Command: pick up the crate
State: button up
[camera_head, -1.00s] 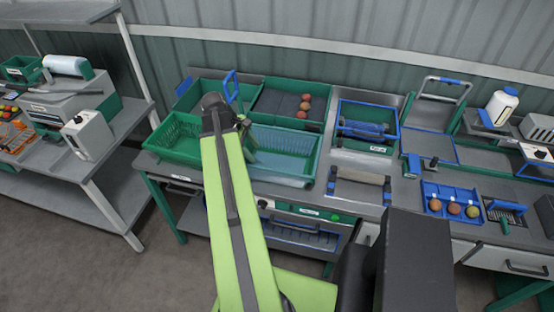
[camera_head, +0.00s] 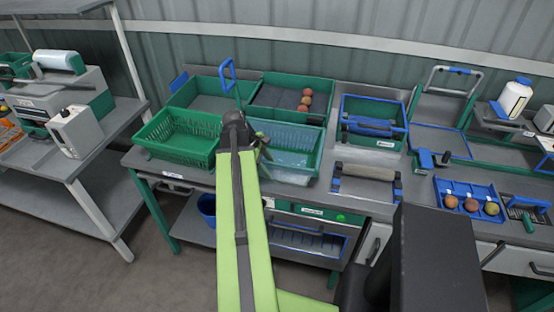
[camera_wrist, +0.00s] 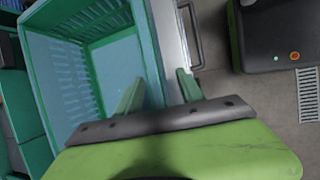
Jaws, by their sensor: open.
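Two green slotted crates stand side by side on the front of the bench: a left crate (camera_head: 178,153) and a right crate (camera_head: 318,150) with a bluish inside. The task does not tell which is meant. My gripper (camera_wrist: 158,88) is open. In the wrist view a green crate (camera_wrist: 140,45) fills the left side, and its near wall runs between my two fingers. One finger appears over the inside and the other outside. I cannot tell if they touch the wall. In the head view my arm hides most of the gripper.
A thin blue-handled tool (camera_head: 228,74) rises near my arm. To the right are a blue-rimmed box (camera_head: 374,127) and a blue fruit tray (camera_head: 470,195). A drawer handle (camera_wrist: 190,35) lies below the bench edge.

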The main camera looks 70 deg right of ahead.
jog(key=shift+f, duration=0.1)
grip_shut()
dwell(1.3)
